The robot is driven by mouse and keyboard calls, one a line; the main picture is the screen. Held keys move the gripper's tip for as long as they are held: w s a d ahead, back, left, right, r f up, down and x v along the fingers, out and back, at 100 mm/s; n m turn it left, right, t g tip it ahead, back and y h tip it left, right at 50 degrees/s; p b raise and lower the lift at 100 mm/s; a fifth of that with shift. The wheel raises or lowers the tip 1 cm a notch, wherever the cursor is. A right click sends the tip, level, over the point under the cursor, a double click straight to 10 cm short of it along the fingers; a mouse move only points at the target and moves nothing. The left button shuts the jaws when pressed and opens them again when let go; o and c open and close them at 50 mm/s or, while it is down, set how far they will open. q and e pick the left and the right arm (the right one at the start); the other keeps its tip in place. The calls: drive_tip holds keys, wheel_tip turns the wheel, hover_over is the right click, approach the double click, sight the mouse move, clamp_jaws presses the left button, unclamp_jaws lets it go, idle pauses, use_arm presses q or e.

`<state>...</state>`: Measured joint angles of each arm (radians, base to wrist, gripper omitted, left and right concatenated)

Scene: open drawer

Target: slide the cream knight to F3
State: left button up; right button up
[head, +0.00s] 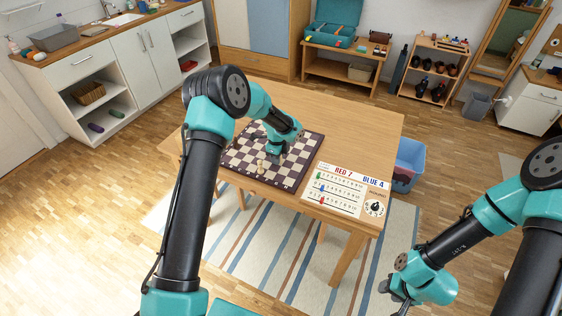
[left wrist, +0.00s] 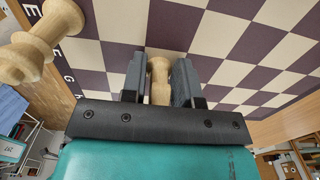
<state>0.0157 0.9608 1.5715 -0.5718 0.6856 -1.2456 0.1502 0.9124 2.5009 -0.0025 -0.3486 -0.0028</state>
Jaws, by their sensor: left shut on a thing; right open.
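The chessboard (head: 236,160) with dark and cream squares lies on the wooden table. My left gripper (head: 275,159) is low over its near right part. In the left wrist view the left gripper (left wrist: 159,82) is shut on a cream chess piece (left wrist: 159,88) with a rounded top. The fingers hide its sides, so I cannot tell its full shape. Another cream piece (left wrist: 38,42), turned with a collar, stands at the left of that view, apart from the fingers. A cream piece (head: 261,167) also shows beside the gripper in the head view. My right gripper (head: 393,291) is open and empty, off the table.
A white score sheet (head: 340,187) with small coloured markers and a dial lies right of the board. A blue bin (head: 408,163) stands on the floor beyond the table's right side. The table's far part (head: 330,115) is clear.

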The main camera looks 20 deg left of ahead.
use_arm(q)
drive_tip(key=shift+w+a, duration=0.1)
drive_tip(key=shift+w, duration=0.1)
drive_tip(key=o, duration=1)
drive_tip(key=shift+r, duration=0.1)
wheel_tip(320, 180, up, 17)
idle(0.3)
drive_tip(key=shift+r, duration=0.1)
